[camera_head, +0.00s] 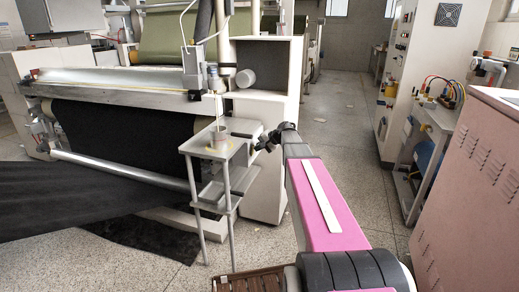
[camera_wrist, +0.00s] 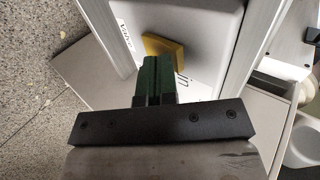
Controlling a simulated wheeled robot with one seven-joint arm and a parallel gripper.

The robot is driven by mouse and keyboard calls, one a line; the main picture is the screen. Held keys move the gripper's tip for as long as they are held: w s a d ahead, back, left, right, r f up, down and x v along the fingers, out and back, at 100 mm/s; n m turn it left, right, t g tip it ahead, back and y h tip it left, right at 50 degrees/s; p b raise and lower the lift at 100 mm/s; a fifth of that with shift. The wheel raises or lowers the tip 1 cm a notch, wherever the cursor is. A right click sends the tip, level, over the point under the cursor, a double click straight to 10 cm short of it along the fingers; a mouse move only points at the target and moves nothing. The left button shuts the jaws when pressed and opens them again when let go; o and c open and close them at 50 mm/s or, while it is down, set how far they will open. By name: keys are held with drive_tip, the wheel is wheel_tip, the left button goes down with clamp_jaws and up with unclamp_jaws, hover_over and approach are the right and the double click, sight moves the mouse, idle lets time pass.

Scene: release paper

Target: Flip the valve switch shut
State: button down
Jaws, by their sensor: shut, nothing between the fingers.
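In the wrist view, a yellow-orange block (camera_wrist: 164,48), which looks like the valve switch, sits on a pale panel (camera_wrist: 200,25) with partly hidden lettering that seems to read "Valve" and "in". My gripper (camera_wrist: 155,62) has its two green fingers together, with nothing between them. The fingertips overlap the lower left edge of the yellow block in this view; I cannot tell whether they touch it. In the head view my gripper (camera_head: 264,143) is dark and small, beside the grey stand, and the switch cannot be made out there.
A pink-brown cabinet (camera_head: 470,190) stands at the right. The speckled floor (camera_head: 335,110) between is open.

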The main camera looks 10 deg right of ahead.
drive_tip(key=shift+w+a+r, duration=0.1)
drive_tip(key=shift+w+a, duration=0.05)
drive_tip(key=shift+a, duration=0.1)
drive_tip(key=shift+r, duration=0.2)
drive_tip(key=shift+r, duration=0.65)
